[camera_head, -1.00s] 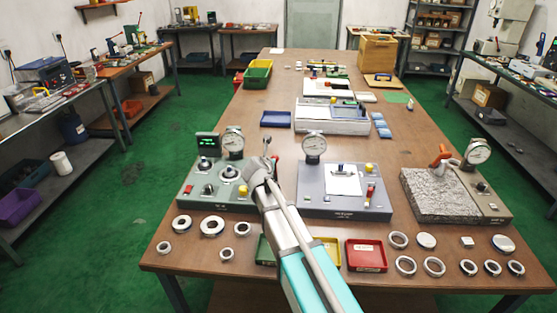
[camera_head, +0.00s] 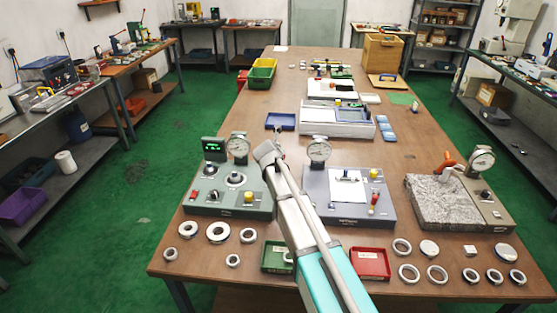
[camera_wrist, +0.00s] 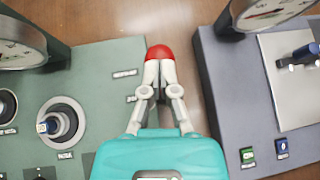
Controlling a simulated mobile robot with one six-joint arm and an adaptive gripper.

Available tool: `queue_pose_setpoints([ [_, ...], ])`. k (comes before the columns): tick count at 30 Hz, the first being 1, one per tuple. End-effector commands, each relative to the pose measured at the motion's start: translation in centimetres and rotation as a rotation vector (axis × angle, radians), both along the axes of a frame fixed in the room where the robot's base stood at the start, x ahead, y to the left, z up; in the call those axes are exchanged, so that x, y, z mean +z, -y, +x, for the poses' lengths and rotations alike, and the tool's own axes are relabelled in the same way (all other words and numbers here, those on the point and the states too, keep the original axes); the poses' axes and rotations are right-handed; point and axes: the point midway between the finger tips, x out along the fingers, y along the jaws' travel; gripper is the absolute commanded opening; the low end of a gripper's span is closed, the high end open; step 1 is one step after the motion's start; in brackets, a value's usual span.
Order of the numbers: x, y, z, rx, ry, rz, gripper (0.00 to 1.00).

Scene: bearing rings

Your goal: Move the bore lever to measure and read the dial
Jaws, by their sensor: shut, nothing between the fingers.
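The green bore station (camera_head: 229,203) stands front left on the bench with a round dial (camera_head: 237,147) and a green-lit display (camera_head: 213,149). The dial also shows, cut off, in the wrist view (camera_wrist: 18,44); I cannot read its needle. A red knob (camera_wrist: 157,51), apparently the lever's, shows at my fingertips, over the station's right edge. My gripper (camera_wrist: 159,70) is shut with its fingertips together and nothing between them. It touches or nearly touches the knob; I cannot tell which. The lever's shaft is hidden behind the fingers. In the head view my arm covers the fingertips.
A grey station (camera_head: 347,205) with its own dial (camera_head: 319,150) stands close on the right, across a narrow gap. A granite plate (camera_head: 446,200) is further right. Rings, a green tray (camera_head: 276,257) and a red tray (camera_head: 370,264) line the front.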

Motion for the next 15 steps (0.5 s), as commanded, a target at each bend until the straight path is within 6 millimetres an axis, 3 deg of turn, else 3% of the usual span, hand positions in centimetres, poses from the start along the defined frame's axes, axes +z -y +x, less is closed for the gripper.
queue_pose_setpoints([
  [6, -0.2, -0.1, 2.2, 0.004, 0.001, 0.000, 0.00],
  [15, -0.4, -0.1, 3.1, 0.004, 0.001, -0.001, 0.00],
])
